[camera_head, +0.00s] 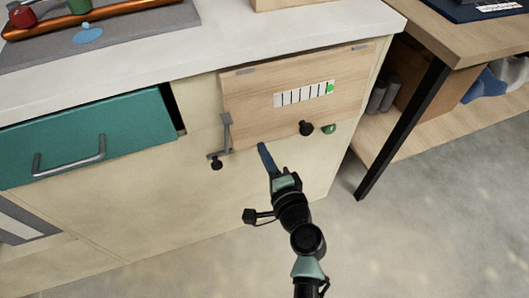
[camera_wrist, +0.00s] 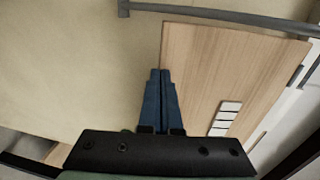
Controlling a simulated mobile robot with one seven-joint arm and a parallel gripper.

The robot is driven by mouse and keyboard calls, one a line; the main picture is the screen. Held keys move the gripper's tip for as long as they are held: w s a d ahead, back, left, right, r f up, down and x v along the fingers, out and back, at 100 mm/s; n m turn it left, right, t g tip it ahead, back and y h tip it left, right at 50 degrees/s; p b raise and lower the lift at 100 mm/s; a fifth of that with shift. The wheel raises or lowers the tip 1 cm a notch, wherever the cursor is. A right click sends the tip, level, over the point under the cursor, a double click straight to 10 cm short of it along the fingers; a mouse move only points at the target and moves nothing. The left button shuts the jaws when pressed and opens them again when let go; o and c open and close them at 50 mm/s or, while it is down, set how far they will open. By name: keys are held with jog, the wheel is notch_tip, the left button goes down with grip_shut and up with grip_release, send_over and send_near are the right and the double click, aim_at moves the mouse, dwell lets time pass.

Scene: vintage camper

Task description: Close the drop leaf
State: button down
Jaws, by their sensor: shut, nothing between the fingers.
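The drop leaf (camera_head: 255,105) is a light wooden panel below the white counter, with grey hinges along its top edge. It hangs down in front of the cream cabinet, tilted slightly outward.
A teal drawer (camera_head: 85,140) with a grey handle stands partly open at the left. A black table leg (camera_head: 405,125) and wooden table are at the right. The floor in front is clear.

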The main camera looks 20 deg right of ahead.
dwell(0.4)
jog(key=shift+w+f+t+b, duration=0.1)
jog(key=shift+w+t+b, duration=1.2)
jog(key=shift+b, duration=3.2)
jog(key=shift+w+g, duration=0.3)
jog(key=shift+s+a+f, duration=0.1)
